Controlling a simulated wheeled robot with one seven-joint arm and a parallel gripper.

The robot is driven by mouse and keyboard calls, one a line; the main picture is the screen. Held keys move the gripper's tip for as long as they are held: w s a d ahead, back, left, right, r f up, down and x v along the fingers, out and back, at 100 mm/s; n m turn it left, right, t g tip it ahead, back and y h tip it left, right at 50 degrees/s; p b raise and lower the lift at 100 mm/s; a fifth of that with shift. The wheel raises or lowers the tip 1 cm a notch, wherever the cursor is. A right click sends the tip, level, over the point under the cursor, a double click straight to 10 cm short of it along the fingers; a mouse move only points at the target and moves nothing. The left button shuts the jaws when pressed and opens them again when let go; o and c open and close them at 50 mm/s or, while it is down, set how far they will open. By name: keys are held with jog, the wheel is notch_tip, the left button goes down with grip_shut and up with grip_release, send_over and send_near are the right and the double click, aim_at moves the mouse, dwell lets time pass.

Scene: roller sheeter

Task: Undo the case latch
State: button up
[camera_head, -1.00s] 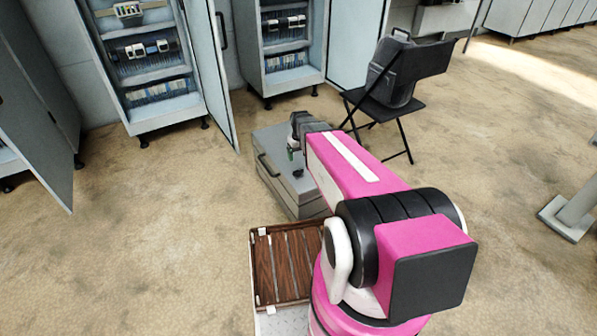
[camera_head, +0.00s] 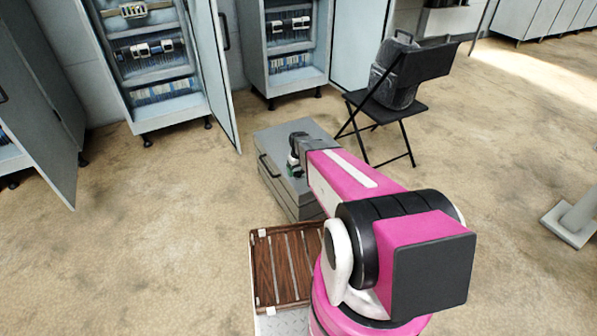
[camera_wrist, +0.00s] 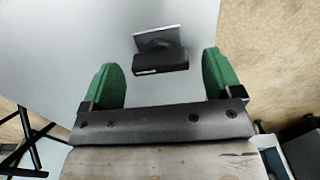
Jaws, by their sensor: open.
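The case (camera_head: 318,131) is a grey box on the floor in the head view, with a dark handle (camera_head: 268,166) on its left side. In the wrist view its pale grey lid (camera_wrist: 60,45) fills much of the picture. The latch (camera_wrist: 160,58), a black piece on a light plate, sits on that lid. My gripper (camera_wrist: 163,78) is open, with green fingers on either side of the latch in the picture and nothing held. The head view shows my gripper (camera_head: 294,168) low over the case top; the latch is hidden there. I cannot tell whether the fingers touch the lid.
A wooden slatted tray (camera_head: 282,265) lies in front of the case. A black folding chair (camera_head: 405,108) with a dark bag (camera_head: 396,78) stands right of it. Open cabinets (camera_head: 160,65) stand behind.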

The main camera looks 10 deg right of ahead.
jog(key=shift+f, duration=0.35)
jog(key=c, duration=0.9)
